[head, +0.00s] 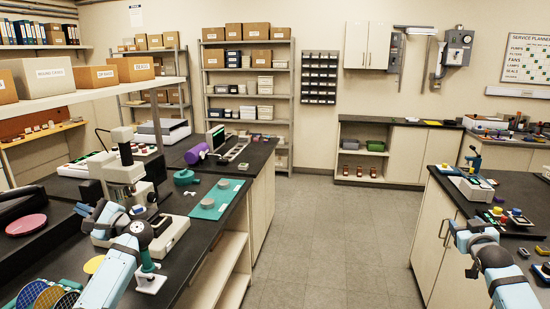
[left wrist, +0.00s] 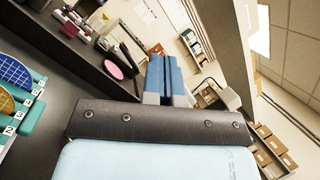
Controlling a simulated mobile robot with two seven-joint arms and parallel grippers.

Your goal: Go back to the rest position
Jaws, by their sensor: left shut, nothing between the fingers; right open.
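My left gripper (head: 84,209) is over the dark left bench (head: 60,250), in front of the white microscope-like instrument (head: 124,172). Its blue fingers also show in the left wrist view (left wrist: 165,78), pressed together with nothing between them. My right gripper (head: 463,240) is at the near edge of the right bench (head: 525,240). It is open and empty, with its fingers small in the picture. Both arms come in from the bottom of the head view.
A teal mat (head: 232,193) with grey discs, a purple roll (head: 196,154) and a pink disc (head: 27,224) are on the left bench. Round wafers (left wrist: 14,72) stand in a rack near my left arm. A shelf (head: 100,93) overhangs. The floor (head: 330,230) between benches is clear.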

